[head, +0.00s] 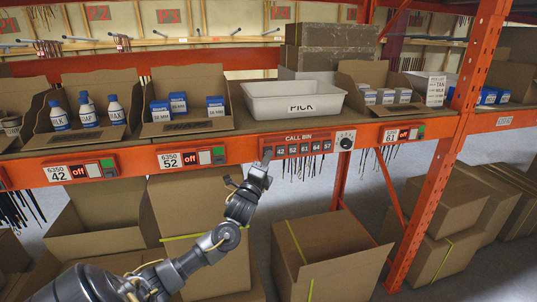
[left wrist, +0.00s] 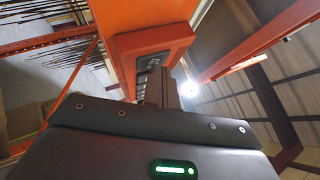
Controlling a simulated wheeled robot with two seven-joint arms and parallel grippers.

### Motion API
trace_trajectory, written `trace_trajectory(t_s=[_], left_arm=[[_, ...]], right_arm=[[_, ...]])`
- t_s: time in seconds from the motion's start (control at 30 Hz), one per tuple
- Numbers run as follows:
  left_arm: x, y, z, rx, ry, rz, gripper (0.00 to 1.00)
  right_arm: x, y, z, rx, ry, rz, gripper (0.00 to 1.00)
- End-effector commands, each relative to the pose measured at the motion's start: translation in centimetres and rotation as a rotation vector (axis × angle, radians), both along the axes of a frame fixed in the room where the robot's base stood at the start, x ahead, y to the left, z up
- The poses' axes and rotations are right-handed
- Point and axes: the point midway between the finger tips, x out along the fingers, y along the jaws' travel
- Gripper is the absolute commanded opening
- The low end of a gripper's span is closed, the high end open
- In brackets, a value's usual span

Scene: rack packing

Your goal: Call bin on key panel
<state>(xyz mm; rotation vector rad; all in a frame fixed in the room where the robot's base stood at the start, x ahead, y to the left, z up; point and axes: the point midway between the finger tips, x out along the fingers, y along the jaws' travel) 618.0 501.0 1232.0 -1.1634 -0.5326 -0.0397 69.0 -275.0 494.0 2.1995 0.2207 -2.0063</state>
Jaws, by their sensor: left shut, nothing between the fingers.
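The key panel (head: 297,140), marked "CALL BIN", is an orange box on the front beam of the rack, with a row of several dark numbered keys. My left gripper (head: 267,157) is shut and empty, its tips at the left end of the key row, where they cover part of the panel. In the left wrist view the shut fingers (left wrist: 158,86) point at the panel's dark key strip (left wrist: 146,66). Whether the tips touch a key cannot be told. My right gripper is not in view.
A white bin marked "PICK" (head: 292,101) stands on the shelf above the panel. A round dial (head: 346,140) is just right of the panel. Bin displays reading "off" (head: 191,158) line the beam. Open cardboard boxes (head: 325,258) stand below.

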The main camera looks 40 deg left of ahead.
Motion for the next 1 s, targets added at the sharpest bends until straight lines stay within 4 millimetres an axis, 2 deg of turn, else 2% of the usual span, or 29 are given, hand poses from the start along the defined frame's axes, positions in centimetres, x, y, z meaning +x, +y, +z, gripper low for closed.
trace_trajectory(t_s=[0.3, 0.67, 1.0], left_arm=[[-0.8, -1.2, 0.1, -0.001, 0.001, -0.001, 0.0], [-1.0, -1.4, 0.0, -0.001, 0.0, 0.0, 0.0], [-2.7, -3.9, 0.2, -0.002, 0.001, -0.001, 0.0]], right_arm=[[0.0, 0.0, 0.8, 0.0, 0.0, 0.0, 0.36], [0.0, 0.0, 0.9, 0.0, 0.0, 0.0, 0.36], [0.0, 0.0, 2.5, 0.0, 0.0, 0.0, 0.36]])
